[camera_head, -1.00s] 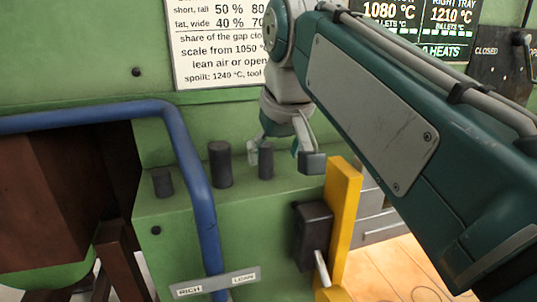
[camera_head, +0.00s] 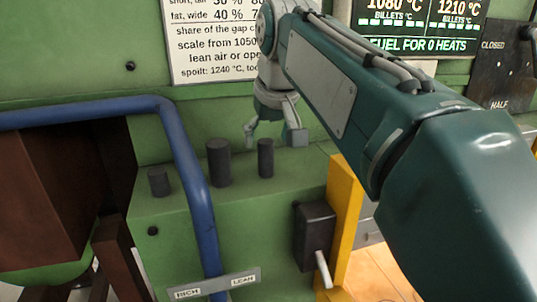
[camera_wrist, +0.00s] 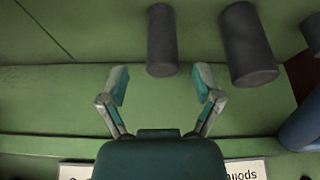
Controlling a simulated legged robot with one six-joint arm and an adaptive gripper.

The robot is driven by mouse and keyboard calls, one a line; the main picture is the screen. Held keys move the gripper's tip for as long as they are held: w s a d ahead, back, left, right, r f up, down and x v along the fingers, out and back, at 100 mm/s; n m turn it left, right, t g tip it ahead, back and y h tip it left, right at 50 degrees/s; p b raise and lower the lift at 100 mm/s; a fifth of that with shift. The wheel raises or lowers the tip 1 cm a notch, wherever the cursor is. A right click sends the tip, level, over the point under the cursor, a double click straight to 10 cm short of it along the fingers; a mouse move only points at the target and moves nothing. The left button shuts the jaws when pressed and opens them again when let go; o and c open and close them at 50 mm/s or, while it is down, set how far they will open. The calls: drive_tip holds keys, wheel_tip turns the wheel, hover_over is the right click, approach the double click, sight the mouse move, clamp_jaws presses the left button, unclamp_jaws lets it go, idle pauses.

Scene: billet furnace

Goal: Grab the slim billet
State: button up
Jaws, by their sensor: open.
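The slim billet (camera_head: 265,158) is a narrow dark grey cylinder standing upright on the green ledge (camera_head: 178,211), rightmost of three in the head view. My gripper (camera_head: 274,135) hangs beyond and slightly above it, close to the wall, fingers pointing down. In the wrist view my gripper (camera_wrist: 161,84) is open and empty. There the slim billet (camera_wrist: 161,40) is apart from the fingertips, above them in the picture and roughly centred on the gap between them.
A fatter billet (camera_head: 218,162) stands close left of the slim one, and a short billet (camera_head: 158,182) farther left. A blue pipe (camera_head: 190,165) bends down in front of the ledge. A yellow post (camera_head: 343,215) and a dark lever box (camera_head: 314,235) stand at right.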

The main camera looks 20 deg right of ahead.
sight(268, 140)
drive_tip(key=shift+w+d+f, duration=0.2)
drive_tip(key=shift+w+f, duration=0.1)
drive_tip(key=shift+f, duration=0.35)
drive_tip(key=shift+w+d+f, duration=0.15)
drive_tip(key=shift+w+f, duration=0.1)
drive_tip(key=shift+f, duration=0.35)
drive_tip(key=shift+w+f, duration=0.15)
drive_tip(key=shift+f, duration=0.15)
drive_tip(key=shift+a, duration=0.65)
drive_tip(key=shift+c, duration=0.6)
drive_tip(key=c, duration=1)
drive_tip(key=shift+d, duration=0.35)
clamp_jaws()
